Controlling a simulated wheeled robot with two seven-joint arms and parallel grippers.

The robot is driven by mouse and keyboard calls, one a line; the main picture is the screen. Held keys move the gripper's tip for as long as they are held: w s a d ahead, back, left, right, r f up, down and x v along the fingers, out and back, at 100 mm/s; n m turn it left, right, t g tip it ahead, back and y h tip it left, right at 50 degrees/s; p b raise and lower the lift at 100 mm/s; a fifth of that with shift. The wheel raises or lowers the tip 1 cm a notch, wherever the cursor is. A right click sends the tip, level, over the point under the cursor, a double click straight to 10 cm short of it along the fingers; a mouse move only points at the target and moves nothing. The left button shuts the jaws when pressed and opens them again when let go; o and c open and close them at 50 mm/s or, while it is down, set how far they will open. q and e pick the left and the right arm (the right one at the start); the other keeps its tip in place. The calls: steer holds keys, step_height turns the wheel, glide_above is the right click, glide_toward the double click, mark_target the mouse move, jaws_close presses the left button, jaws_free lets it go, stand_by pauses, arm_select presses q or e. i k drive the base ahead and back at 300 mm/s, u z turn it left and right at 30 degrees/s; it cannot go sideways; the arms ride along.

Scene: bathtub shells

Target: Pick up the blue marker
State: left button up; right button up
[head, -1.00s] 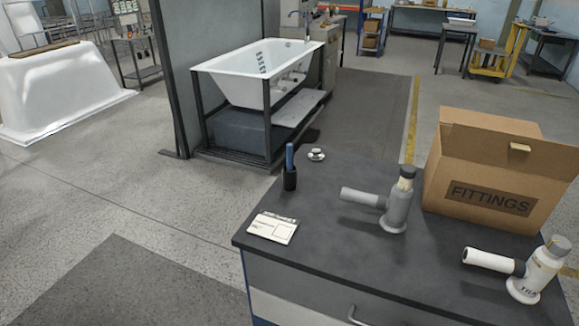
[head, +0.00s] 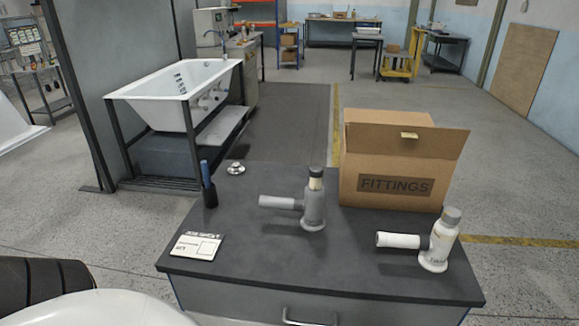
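The blue marker (head: 206,174) stands nearly upright in a small black cup (head: 210,197) near the left side of the dark workbench top (head: 265,255). Its lower part is hidden inside the cup. A white printed card (head: 196,245) lies flat on the bench in front of the cup. Neither of my grippers is in view; only a white and black part of my own body shows at the bottom left.
A small metal fitting (head: 236,168) lies behind the cup. A grey fitting (head: 312,205) stands to the right, then a white one (head: 440,240). An open cardboard FITTINGS box (head: 385,165) stands at the back right. A bathtub (head: 165,95) on a frame stands beyond the bench.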

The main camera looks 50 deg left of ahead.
mark_target(207, 179)
steer(key=z, duration=0.25)
steer(key=k, duration=0.95)
steer(key=u, duration=1)
steer(key=i, duration=0.4)
